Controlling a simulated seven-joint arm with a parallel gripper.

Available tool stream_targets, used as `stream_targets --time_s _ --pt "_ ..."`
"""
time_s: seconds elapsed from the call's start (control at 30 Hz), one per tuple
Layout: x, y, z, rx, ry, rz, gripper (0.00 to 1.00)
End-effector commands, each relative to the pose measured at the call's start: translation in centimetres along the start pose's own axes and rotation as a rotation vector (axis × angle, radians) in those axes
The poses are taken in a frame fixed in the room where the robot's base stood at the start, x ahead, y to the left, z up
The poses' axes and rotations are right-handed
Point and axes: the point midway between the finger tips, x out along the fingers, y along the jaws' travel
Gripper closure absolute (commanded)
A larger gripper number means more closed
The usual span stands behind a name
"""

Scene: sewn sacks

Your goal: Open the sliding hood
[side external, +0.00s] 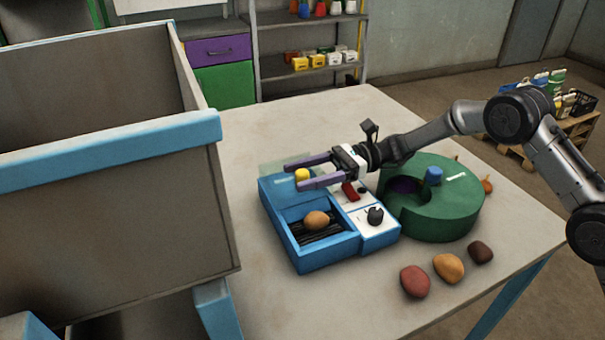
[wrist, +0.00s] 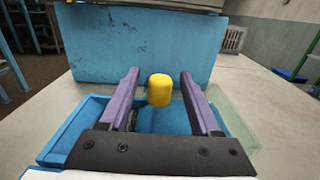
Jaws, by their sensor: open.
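The blue box (side external: 310,258) stands on the table. Its blue hood (side external: 279,190) lies over the far part, and it shows in the wrist view (wrist: 165,122). A yellow knob (side external: 302,174) stands up from the hood; in the wrist view the knob (wrist: 159,90) is between the fingers. My gripper (side external: 292,176) has purple fingers, open on either side of the knob, with gaps visible in the wrist view (wrist: 159,75). A brown lump (side external: 317,220) lies on a dark grate in the near, uncovered compartment. How far the hood covers is partly hidden by my fingers.
A white panel with a red switch (side external: 350,191) and black dial (side external: 375,215) adjoins the compartment. A green round housing (side external: 445,215) stands to the right. Several lumps, including a red one (side external: 415,281), lie in front. A large grey bin (side external: 110,240) rises at left.

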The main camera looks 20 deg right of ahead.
Motion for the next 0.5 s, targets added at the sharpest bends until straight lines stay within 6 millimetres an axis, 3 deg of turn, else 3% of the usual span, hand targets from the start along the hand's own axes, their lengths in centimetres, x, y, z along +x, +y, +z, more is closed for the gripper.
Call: stream_targets --time_s 0.17,0.5 --pt "-2.6 -0.1 0.1 -0.002 0.000 -0.004 0.36" --pt "-9.9 -0.1 0.1 -0.002 0.000 -0.005 0.36"
